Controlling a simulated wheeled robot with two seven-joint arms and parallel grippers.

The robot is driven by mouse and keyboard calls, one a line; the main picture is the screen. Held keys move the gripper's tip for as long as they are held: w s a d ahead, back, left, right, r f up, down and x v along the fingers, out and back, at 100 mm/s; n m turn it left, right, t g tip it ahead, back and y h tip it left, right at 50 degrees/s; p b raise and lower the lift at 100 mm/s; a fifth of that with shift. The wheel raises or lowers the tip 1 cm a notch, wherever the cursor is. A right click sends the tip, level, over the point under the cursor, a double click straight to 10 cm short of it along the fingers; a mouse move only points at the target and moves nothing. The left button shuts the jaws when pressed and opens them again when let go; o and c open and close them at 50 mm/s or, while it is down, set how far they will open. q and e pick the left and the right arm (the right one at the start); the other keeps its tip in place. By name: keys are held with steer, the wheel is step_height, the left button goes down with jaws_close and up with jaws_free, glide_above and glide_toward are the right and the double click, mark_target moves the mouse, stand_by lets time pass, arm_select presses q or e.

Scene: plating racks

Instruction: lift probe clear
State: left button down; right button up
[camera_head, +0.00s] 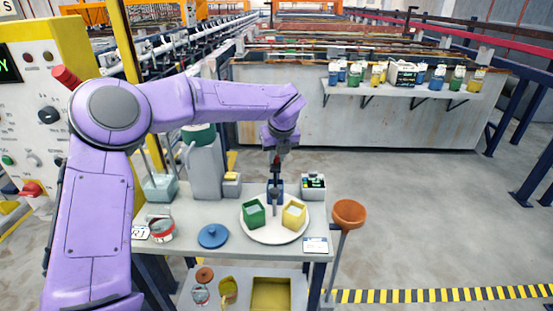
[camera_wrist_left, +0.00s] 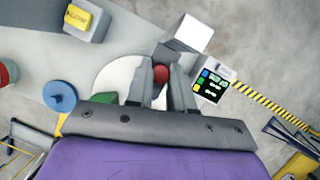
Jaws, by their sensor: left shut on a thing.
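My left gripper (camera_head: 276,186) points down over the round white plate (camera_head: 272,238) on the bench. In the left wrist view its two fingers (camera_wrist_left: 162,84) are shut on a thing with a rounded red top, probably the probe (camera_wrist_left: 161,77). The probe's lower end is hidden in that view. On the plate stand a green cup (camera_head: 252,213) and a yellow cup (camera_head: 294,215). A dark blue shape shows behind them at the gripper; I cannot tell whether the probe tip is inside a cup. A small meter with a lit display (camera_head: 314,187) stands right of the gripper. My right gripper is not in view.
A blue lid (camera_head: 213,236) and a red-and-grey can (camera_head: 160,229) are on the bench's left. A tall grey stand (camera_head: 206,168) rises behind. An orange funnel (camera_head: 348,213) stands off the right edge. A lower shelf holds a yellow tray (camera_head: 270,294).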

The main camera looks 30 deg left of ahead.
arm_select(q)
step_height(320, 180, up, 3)
steer(key=shift+r+p, duration=0.15)
steer(key=shift+p, duration=0.3)
steer(key=shift+w+r, duration=0.1)
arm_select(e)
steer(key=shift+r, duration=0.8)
arm_select(q)
steer(key=c, duration=1)
jaws_free()
steer(key=shift+r, duration=0.1)
steer(key=b+v, duration=0.1)
steer(key=v, duration=0.9)
steer(key=shift+s+d+r+b, duration=0.15)
steer(key=shift+s+r+b, duration=0.05)
steer(key=shift+b, duration=0.2)
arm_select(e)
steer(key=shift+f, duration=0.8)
